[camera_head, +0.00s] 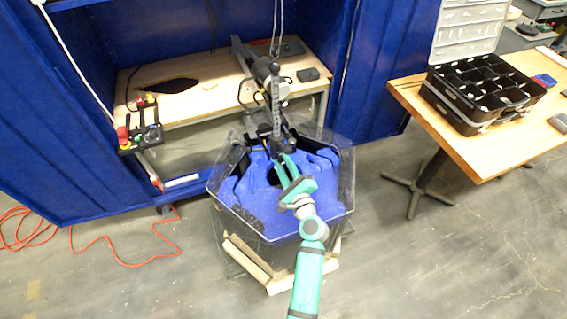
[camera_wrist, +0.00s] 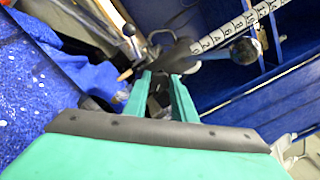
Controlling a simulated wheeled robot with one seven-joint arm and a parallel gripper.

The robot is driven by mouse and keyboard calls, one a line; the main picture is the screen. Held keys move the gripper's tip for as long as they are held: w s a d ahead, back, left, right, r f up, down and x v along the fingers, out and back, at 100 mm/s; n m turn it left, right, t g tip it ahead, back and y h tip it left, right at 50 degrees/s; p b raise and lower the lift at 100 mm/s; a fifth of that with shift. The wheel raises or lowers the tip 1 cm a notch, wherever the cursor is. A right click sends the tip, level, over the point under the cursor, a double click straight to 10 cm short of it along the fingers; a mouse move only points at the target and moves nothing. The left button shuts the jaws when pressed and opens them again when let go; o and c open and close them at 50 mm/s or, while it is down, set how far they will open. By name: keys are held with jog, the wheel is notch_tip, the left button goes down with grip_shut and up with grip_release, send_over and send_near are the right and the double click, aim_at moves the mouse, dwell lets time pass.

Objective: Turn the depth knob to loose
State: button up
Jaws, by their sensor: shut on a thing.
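My gripper (camera_head: 285,160) reaches over the tank, its teal fingers at the dark vertical post in the middle. In the wrist view its fingers (camera_wrist: 160,88) are closed around a small dark piece, which I take to be the depth knob (camera_wrist: 158,101). The fingers hide most of it, so its turn position cannot be read. The thruster tank (camera_head: 346,190) is clear-walled and six-sided, with blue inside. The dark post (camera_head: 276,110) rises from it. A white scale with numbers (camera_wrist: 228,33) shows beyond the fingers in the wrist view.
A wooden bench (camera_head: 190,105) with a control box (camera_head: 141,136) stands behind the tank inside blue panels. A wooden table (camera_head: 475,150) with black bins (camera_head: 480,95) stands at right. An orange cable (camera_head: 130,262) lies on the floor at left. Floor at right front is clear.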

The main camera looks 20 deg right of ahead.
jog(key=shift+d, duration=0.15)
dwell(0.3)
jog(key=o, duration=1)
jog(key=shift+a, duration=0.25)
jog(key=shift+o, duration=0.2)
